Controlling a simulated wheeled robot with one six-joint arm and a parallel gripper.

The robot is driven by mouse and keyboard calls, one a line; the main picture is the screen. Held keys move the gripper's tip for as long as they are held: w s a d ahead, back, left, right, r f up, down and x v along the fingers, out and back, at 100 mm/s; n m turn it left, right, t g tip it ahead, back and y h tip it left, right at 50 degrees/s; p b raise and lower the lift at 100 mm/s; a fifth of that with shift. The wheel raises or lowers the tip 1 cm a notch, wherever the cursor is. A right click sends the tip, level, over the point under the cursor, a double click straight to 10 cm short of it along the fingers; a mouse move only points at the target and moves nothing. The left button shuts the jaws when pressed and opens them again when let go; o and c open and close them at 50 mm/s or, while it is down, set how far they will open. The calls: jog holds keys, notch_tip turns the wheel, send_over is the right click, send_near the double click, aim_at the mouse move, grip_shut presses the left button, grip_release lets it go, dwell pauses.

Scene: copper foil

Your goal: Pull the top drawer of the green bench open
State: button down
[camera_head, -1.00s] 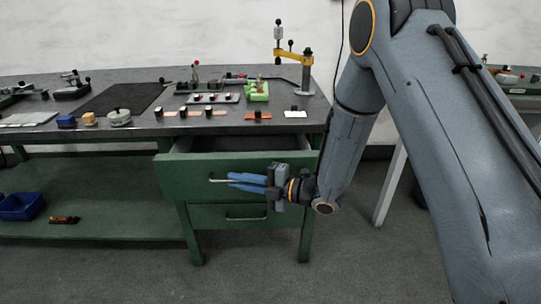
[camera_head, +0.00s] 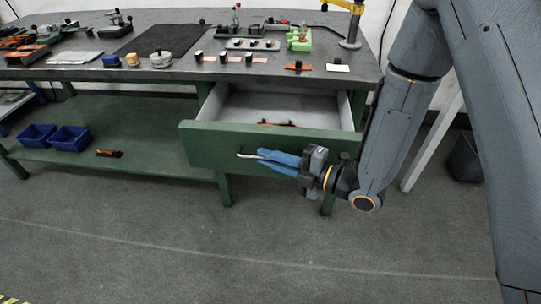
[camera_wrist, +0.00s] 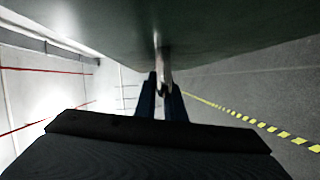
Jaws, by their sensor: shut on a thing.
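The green bench (camera_head: 130,165) stands with its top drawer (camera_head: 205,148) pulled well out toward me. The drawer's pale inside shows, with a small dark and orange thing (camera_head: 276,124) near its front. My gripper (camera_head: 262,157) has its blue fingers shut on the metal handle (camera_head: 246,157) of the drawer front. In the wrist view the blue fingers (camera_wrist: 160,98) meet around the handle (camera_wrist: 164,66) below the green drawer front (camera_wrist: 230,30). The lower drawer is hidden behind the top drawer and my arm.
The benchtop holds a black mat (camera_head: 165,38), small tools and a yellow-armed stand (camera_head: 350,30). Blue bins (camera_head: 70,138) sit on the lower shelf. A dark bin (camera_head: 465,155) stands at the right. The floor in front is clear.

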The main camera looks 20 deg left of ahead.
jog(key=shift+s+a, duration=0.1)
jog(key=shift+s, duration=0.05)
jog(key=c, duration=1.8)
grip_release()
jog(key=shift+c, duration=0.2)
jog(key=shift+d, duration=0.3)
jog(key=d, duration=0.7)
jog(key=shift+s+r+b, duration=0.3)
jog(key=shift+b, duration=0.1)
jog(key=shift+d, duration=0.1)
